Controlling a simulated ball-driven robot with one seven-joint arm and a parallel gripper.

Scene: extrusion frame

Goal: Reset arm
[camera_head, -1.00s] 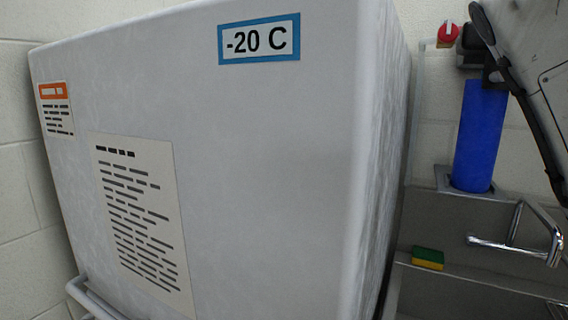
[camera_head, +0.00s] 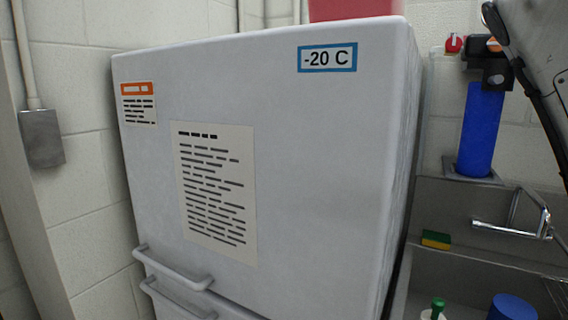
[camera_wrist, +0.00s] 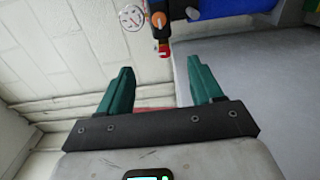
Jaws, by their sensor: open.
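My gripper (camera_wrist: 163,85) shows in the wrist view with two green fingers spread wide apart. Nothing is between the fingers. The view past them is of a pale block wall, a blue cylinder (camera_wrist: 220,9) at the top and a grey surface at the right. In the head view part of my arm (camera_head: 540,70) shows at the upper right edge; the gripper itself is not seen there.
A white freezer (camera_head: 320,160) labelled -20 C fills the middle, with handles (camera_head: 172,270) low on its front. A red box (camera_head: 355,9) is on top. At right are a blue cylinder (camera_head: 480,130), a sink (camera_head: 440,205), a faucet (camera_head: 520,222) and a sponge (camera_head: 436,239).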

